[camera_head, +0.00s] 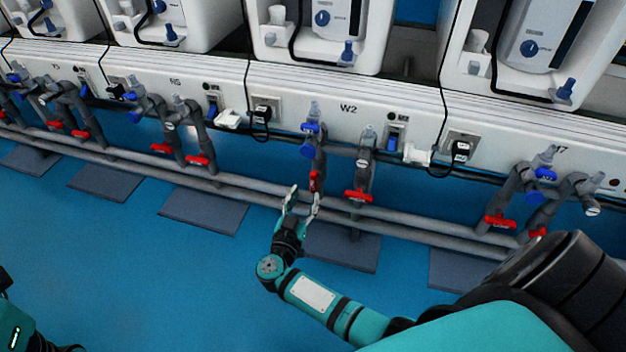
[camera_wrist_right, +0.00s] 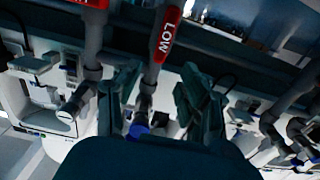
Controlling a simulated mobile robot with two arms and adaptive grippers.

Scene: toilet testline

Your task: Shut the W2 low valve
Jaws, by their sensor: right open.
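The W2 station label (camera_head: 348,108) is on the white wall panel. Below it are two grey pipes with red valve handles. The left handle (camera_head: 314,182) lies lengthwise along its pipe; the right handle (camera_head: 358,195) sits crosswise. My right gripper (camera_head: 302,200) is open just below and left of the left handle. In the right wrist view a red handle marked LOW (camera_wrist_right: 165,36) lies above and between the spread fingers of the right gripper (camera_wrist_right: 158,88), with no clear contact. Part of my left arm shows at the lower left; its gripper is not visible.
Two horizontal grey pipes (camera_head: 420,222) run along the wall behind the gripper. A blue valve knob (camera_head: 308,150) is above the left handle. The blue floor (camera_head: 150,270) in front is clear.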

